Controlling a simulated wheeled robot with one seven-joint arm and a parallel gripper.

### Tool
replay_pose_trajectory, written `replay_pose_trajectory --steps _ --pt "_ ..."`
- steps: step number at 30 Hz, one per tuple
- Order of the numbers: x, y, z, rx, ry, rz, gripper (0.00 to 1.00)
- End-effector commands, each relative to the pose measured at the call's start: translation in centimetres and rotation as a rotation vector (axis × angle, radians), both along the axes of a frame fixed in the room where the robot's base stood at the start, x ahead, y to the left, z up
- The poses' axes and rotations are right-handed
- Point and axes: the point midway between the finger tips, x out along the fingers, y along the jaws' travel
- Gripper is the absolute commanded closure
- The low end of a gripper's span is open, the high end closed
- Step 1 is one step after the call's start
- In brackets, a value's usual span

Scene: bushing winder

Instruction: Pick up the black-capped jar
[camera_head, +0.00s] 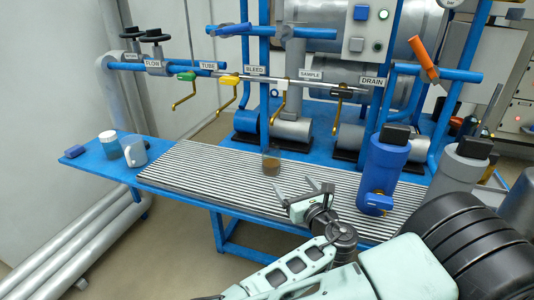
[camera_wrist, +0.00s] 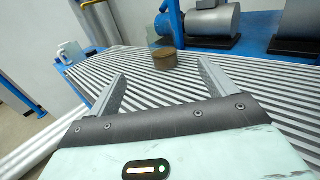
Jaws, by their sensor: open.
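A small clear jar with brown contents in its lower part (camera_head: 271,166) stands upright on the ribbed grating. It also shows in the wrist view (camera_wrist: 165,60), beyond my fingertips and between their lines. I cannot make out a black cap on it. My gripper (camera_head: 292,180) is open and empty above the grating, to the lower right of the jar in the head view and apart from it. Both fingers also show in the wrist view (camera_wrist: 161,70).
A white-capped jar with blue contents (camera_head: 110,147) and a white mug (camera_head: 133,151) stand on the blue table's left end. A blue canister (camera_head: 385,165) with a black top stands right of my gripper. Valve pipes and handles (camera_head: 235,80) hang behind the grating.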

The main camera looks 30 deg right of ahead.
Motion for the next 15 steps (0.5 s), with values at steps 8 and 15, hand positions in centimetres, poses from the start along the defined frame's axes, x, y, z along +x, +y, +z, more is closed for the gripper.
replay_pose_trajectory --steps 8,15 --pt "1.8 -0.4 -0.7 0.003 -0.004 -0.002 0.16" --pt "4.4 -0.8 -0.7 0.003 -0.004 -0.002 0.16"
